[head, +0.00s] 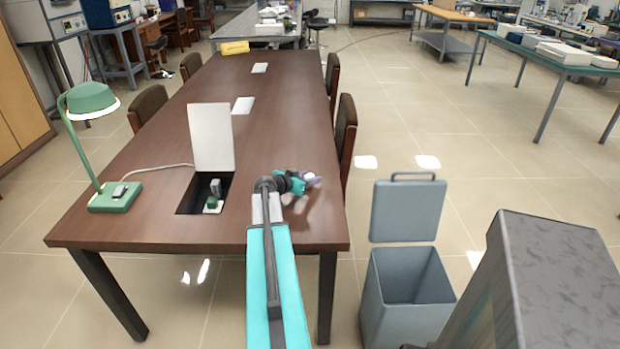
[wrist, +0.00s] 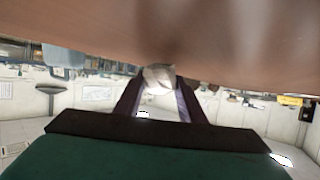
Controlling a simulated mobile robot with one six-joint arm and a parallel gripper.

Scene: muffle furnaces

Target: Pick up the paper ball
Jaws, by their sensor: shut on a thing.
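The paper ball is a small, crumpled white lump (wrist: 158,78) at the tips of my gripper's fingers in the wrist view. My gripper (wrist: 158,88) is shut on it, with one dark finger on each side. In the head view my gripper (head: 309,181) is over the right edge of the brown table (head: 275,110), and a bit of the white ball (head: 310,176) shows at its tip. The tabletop fills the upper part of the wrist view, close to the ball. I cannot tell whether the ball touches the table.
A grey bin (head: 405,290) with its lid raised stands on the floor right of the table. A green lamp (head: 90,100) stands at the table's left. A raised white flap (head: 211,137) stands by an open socket box. Chairs line both sides.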

